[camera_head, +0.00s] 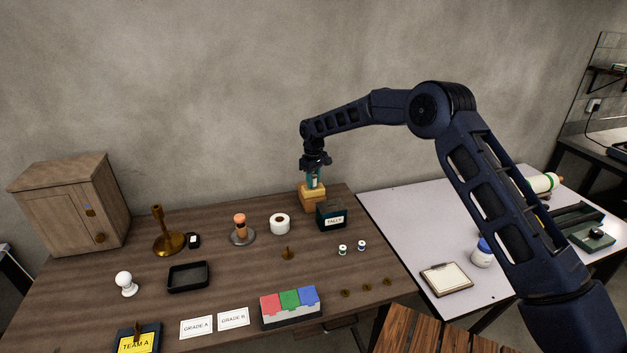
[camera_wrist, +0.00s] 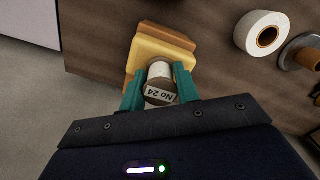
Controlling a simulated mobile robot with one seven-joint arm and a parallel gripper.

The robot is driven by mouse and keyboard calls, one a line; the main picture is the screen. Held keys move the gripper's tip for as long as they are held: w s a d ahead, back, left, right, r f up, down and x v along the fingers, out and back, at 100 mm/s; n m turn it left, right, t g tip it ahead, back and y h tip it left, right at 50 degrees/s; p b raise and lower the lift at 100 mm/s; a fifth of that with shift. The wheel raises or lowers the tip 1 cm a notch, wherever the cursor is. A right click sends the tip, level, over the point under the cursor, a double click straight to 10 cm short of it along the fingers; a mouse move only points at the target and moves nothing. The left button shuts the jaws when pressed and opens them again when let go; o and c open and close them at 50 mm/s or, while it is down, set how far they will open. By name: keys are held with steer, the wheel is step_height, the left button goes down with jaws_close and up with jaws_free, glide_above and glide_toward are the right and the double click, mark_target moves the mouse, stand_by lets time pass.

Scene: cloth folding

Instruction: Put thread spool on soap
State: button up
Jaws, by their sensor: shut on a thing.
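My gripper (camera_head: 314,178) is at the back right of the wooden table, directly over the soap. In the wrist view its teal fingers (camera_wrist: 160,93) are shut on the thread spool (camera_wrist: 159,70), a pale cylinder whose near end has a label reading "No 24". The soap (camera_head: 317,188) is a yellow block on a brown wooden base. In the wrist view the soap (camera_wrist: 150,47) shows just beyond and around the spool. The spool is at or just above the soap; I cannot tell whether they touch. The fingers hide the spool's sides.
A dark "TALLY" box (camera_head: 331,217) stands close in front of the soap. A white roll (camera_head: 279,223) and a peg stand (camera_head: 241,232) are to the left. Two small spools (camera_head: 343,250) (camera_head: 362,245) lie nearer. The table's right edge and a grey table (camera_head: 400,215) are to the right.

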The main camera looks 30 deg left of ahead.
mark_target(314, 175)
steer(key=o, duration=0.9)
steer(key=shift+f, duration=0.1)
steer(key=shift+o, duration=0.2)
step_height(314, 175, up, 12)
steer(key=shift+r, duration=0.2)
